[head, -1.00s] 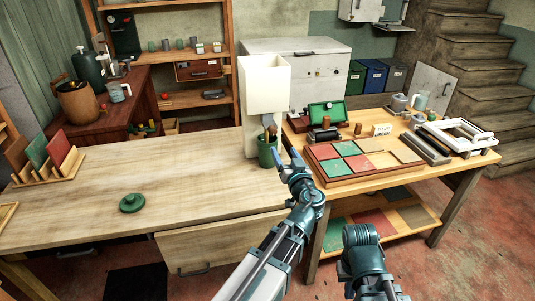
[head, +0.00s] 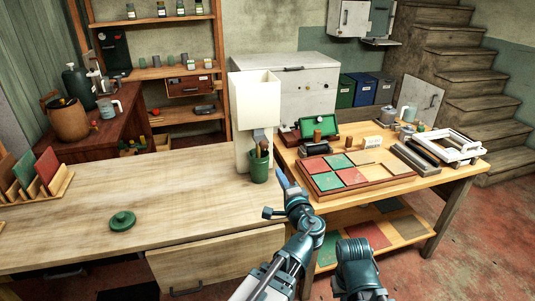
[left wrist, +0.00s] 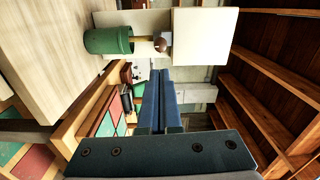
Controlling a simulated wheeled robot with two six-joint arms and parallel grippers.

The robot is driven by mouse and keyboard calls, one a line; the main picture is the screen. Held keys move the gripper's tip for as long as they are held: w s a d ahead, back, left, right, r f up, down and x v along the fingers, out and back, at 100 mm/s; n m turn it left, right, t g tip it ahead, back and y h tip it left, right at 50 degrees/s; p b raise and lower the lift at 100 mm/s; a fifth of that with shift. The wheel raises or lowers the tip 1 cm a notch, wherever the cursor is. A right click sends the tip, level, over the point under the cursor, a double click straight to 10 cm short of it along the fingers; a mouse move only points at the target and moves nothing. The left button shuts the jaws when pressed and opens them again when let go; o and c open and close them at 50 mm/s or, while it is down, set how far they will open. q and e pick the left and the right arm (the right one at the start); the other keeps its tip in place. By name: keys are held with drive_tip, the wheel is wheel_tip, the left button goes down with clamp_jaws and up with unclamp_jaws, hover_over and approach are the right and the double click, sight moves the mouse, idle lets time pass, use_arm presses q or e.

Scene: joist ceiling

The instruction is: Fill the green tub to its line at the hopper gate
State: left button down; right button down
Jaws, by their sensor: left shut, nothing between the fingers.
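The green tub (head: 259,169) stands upright on the wooden bench, under the white hopper (head: 255,98). A grey gate part (head: 260,134) and a brown knob (head: 264,151) show between them. The left wrist view shows the tub (left wrist: 108,40), brown knob (left wrist: 160,44) and pale hopper (left wrist: 205,35) sideways. The tub's line and fill level cannot be made out. My left gripper (head: 280,176) is just right of and in front of the tub, apart from it. Its blue fingers (left wrist: 160,98) are shut and empty.
A green lid (head: 122,221) lies on the bare bench (head: 180,190) to the left. A rack of coloured boards (head: 38,178) stands at the far left. A second table at right holds a tray of red and green tiles (head: 345,172), a white frame (head: 455,147) and small items.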

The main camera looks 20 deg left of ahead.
sight(265, 147)
use_arm(q)
drive_tip(key=shift+m, duration=0.3)
drive_tip(key=x, duration=1.4)
drive_tip(key=x, duration=0.3)
drive_tip(key=shift+w, duration=0.3)
drive_tip(key=shift+a, duration=0.1)
drive_tip(key=shift+r, duration=0.1)
